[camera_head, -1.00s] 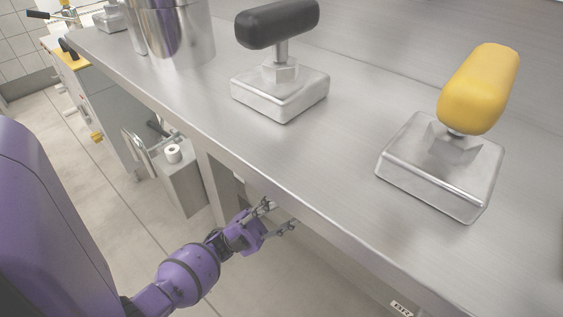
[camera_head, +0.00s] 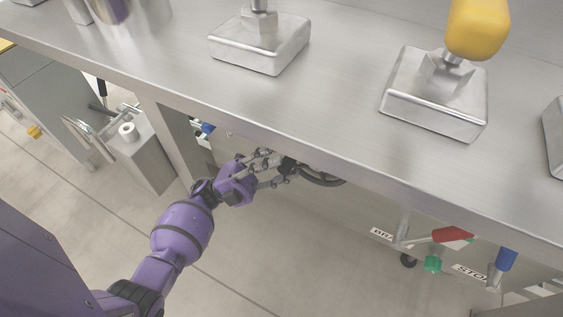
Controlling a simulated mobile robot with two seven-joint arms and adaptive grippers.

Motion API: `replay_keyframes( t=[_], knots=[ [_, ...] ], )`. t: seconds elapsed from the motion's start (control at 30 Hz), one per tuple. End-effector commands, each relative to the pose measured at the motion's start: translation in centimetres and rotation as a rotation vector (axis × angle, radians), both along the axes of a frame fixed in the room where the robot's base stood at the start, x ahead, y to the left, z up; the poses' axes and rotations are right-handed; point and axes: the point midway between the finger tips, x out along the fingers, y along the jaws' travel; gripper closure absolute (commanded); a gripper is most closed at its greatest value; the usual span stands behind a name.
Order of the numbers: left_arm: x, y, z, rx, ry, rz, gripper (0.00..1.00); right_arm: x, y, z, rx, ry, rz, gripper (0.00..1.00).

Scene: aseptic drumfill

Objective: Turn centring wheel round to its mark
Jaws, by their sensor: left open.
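A dark round wheel (camera_head: 322,178), which looks like the centring wheel, shows in part under the front edge of the steel counter. The counter hides its upper part, and I cannot make out a mark on it. My left gripper (camera_head: 272,168) is open beside the wheel's left side, under the counter edge. Its fingertips are close to the wheel; I cannot tell whether they touch it. My right gripper is not in view.
The steel counter (camera_head: 300,110) overhangs the wheel. A red handle (camera_head: 452,235), a green knob (camera_head: 433,264) and a blue knob (camera_head: 506,259) sit below it at right. A grey box (camera_head: 150,155) stands at left. The floor in front is clear.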

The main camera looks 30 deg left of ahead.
Motion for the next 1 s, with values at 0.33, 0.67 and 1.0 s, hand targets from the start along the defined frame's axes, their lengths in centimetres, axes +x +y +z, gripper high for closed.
replay_keyframes(
  t=[0.33, 0.67, 1.0],
  knots=[
    [0.26, -0.51, 0.39, 0.000, 0.001, 0.001, 0.60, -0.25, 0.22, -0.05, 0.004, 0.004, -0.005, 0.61],
    [0.24, -0.49, 0.38, 0.000, 0.001, 0.001, 1.00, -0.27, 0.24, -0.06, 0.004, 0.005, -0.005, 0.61],
    [0.22, -0.49, 0.43, 0.006, 0.001, -0.001, 1.00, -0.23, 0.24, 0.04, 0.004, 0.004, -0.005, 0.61]
  ],
)
